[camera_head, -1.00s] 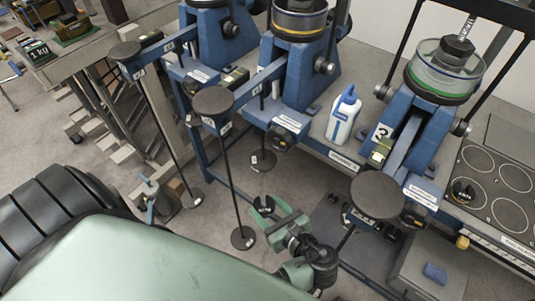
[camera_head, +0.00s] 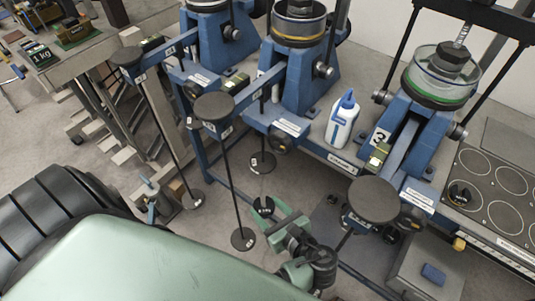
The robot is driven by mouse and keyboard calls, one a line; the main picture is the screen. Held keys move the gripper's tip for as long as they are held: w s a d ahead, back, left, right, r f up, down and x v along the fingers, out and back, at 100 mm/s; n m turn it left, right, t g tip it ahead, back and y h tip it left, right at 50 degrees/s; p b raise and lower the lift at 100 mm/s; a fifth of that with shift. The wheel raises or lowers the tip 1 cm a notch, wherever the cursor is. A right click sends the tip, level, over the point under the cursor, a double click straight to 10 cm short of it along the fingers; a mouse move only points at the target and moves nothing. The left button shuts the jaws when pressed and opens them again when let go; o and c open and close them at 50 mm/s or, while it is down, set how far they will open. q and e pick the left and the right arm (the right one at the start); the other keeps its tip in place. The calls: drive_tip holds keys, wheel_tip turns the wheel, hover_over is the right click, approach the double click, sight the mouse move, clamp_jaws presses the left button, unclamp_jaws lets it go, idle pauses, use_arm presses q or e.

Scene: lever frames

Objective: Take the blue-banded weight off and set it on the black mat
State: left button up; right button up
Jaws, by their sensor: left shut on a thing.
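My left gripper (camera_head: 265,208) is low beside the hanger rod of the middle lever frame. It is shut on a small dark slotted weight (camera_head: 262,202). I cannot make out a blue band on that weight. The hanger's round base plate (camera_head: 243,239) hangs just below and left of the gripper. A black mat-like panel (camera_head: 492,213) with pale circles lies at the right, with one dark weight (camera_head: 461,193) on it; I cannot be sure it is the black mat. My right gripper is not in view.
Blue lever frames stand along the bench, each with a dark round pad such as the right one (camera_head: 374,201). A white bottle (camera_head: 342,121) stands between two frames. A grey box (camera_head: 408,270) with a blue block (camera_head: 433,274) is at lower right. Other hanger rods stand close by.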

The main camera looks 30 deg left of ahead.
use_arm(q)
drive_tip(key=shift+r, duration=0.1)
drive_tip(key=shift+s+d+p, duration=0.6)
drive_tip(key=shift+s+d, duration=0.05)
drive_tip(key=shift+s, duration=0.1)
drive_tip(key=shift+s+d+p, duration=0.95)
drive_tip(key=shift+s+d, duration=0.55)
drive_tip(key=shift+s, duration=0.25)
